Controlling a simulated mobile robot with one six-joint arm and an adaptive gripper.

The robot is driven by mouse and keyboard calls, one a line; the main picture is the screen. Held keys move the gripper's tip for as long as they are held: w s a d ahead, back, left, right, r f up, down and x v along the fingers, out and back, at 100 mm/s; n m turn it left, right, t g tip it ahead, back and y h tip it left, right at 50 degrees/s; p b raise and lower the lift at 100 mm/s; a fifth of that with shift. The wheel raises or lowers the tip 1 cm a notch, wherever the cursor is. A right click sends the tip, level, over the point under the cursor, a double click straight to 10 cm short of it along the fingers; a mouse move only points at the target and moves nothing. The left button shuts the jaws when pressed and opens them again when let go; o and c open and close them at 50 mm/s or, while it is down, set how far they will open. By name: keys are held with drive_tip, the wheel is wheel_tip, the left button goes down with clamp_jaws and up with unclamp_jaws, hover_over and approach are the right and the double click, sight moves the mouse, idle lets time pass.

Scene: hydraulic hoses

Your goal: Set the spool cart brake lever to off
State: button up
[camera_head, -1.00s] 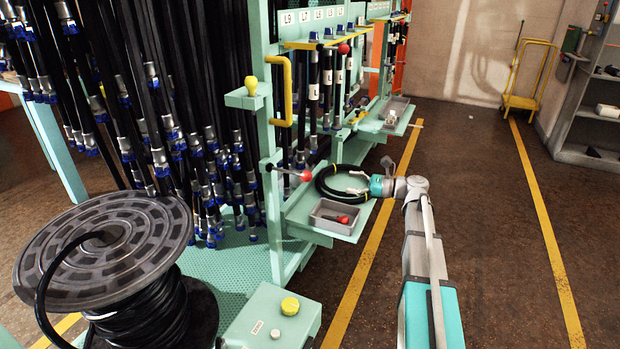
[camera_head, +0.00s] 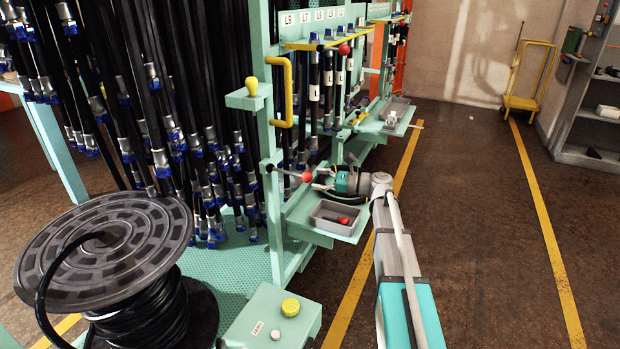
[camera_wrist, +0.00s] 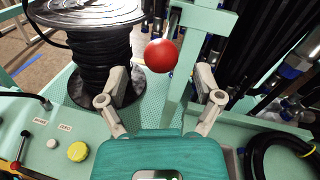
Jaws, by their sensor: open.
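The lever with a red ball knob (camera_head: 306,177) sticks out from a green post of the hose rack in the head view. In the wrist view the red knob (camera_wrist: 161,56) appears just beyond and between my fingertips. My gripper (camera_head: 325,179) is open, right beside the knob, its fingers pointing left toward it. In the wrist view my gripper (camera_wrist: 161,80) has its two grey fingers spread on either side of the knob. I cannot tell whether either finger touches it.
A large hose spool (camera_head: 110,250) stands at front left. A green box (camera_head: 270,320) with a yellow button is near it. A grey bin (camera_head: 334,217) with a red item sits on the shelf below my gripper. A coiled black hose (camera_wrist: 280,155) lies close by.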

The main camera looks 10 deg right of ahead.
sight(308, 177)
drive_tip(key=shift+x, duration=1.75)
